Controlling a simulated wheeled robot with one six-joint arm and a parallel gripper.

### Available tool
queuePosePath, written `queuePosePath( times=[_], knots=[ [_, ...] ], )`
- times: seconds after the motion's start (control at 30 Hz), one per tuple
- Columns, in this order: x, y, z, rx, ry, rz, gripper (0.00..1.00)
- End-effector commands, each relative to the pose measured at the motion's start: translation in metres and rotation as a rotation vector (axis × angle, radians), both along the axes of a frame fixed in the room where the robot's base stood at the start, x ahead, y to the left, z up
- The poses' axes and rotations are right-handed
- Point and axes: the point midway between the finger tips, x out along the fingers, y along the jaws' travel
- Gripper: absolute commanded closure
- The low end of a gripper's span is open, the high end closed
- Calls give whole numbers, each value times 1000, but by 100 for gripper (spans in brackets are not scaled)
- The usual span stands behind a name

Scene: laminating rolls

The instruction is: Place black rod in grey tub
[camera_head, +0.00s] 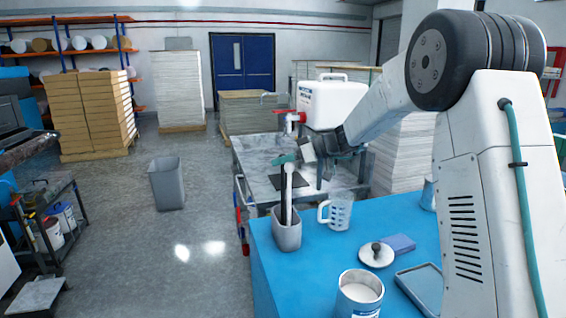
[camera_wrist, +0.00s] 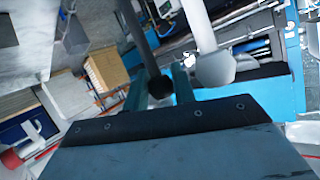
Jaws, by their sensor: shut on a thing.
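The black rod (camera_head: 283,205) stands nearly upright in the head view, its lower end passing behind the rim of the grey tub (camera_head: 287,236). I cannot see where that end stops inside. The tub stands at the left corner of the blue table. My gripper (camera_head: 285,159) is above the tub, shut on the rod's top. In the wrist view the rod's dark rounded end (camera_wrist: 160,85) sits between my teal fingers (camera_wrist: 160,88). A white utensil with a rounded end (camera_head: 289,180) stands right beside the rod; it also shows in the wrist view (camera_wrist: 215,68).
A clear measuring jug (camera_head: 341,213) stands right of the tub. A lid (camera_head: 376,255), a blue block (camera_head: 399,243), a white container (camera_head: 358,295) and a tray (camera_head: 422,285) share the blue table (camera_head: 312,285). A grey bin (camera_head: 167,185) stands on the floor.

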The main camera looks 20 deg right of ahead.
Motion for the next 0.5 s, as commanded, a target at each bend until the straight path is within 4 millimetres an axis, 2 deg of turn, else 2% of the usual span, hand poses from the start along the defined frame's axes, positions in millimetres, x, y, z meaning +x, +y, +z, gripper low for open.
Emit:
queuePosePath(
  times=[0.4,0.43,0.47,0.5],
  knots=[
    [0,0,-5,0,0,0,100],
    [0,0,-6,0,0,0,71],
    [0,0,-6,-1,-1,-1,65],
    [0,0,-6,0,-1,0,65]
  ],
)
